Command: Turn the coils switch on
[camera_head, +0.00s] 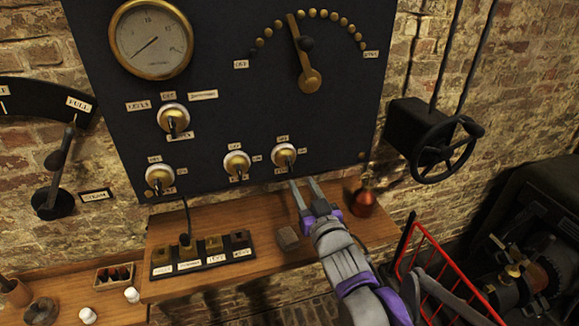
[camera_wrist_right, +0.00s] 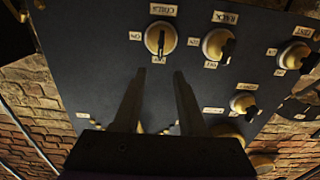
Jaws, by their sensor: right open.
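A black panel carries several brass switches with black levers. The lower right switch (camera_head: 284,155) also shows in the right wrist view (camera_wrist_right: 160,38), where the label beside it seems to read COILS. In that view its lever lies toward the small label opposite, which looks like OFF. My right gripper (camera_head: 302,182) is open and empty, just below this switch and apart from it. In the right wrist view its two fingers (camera_wrist_right: 155,75) point toward the switch. My left gripper is not in view.
The RACK switch (camera_head: 237,163) sits left of it. A handwheel (camera_head: 447,150) juts from the wall at right; a red rack (camera_head: 440,262) stands below.

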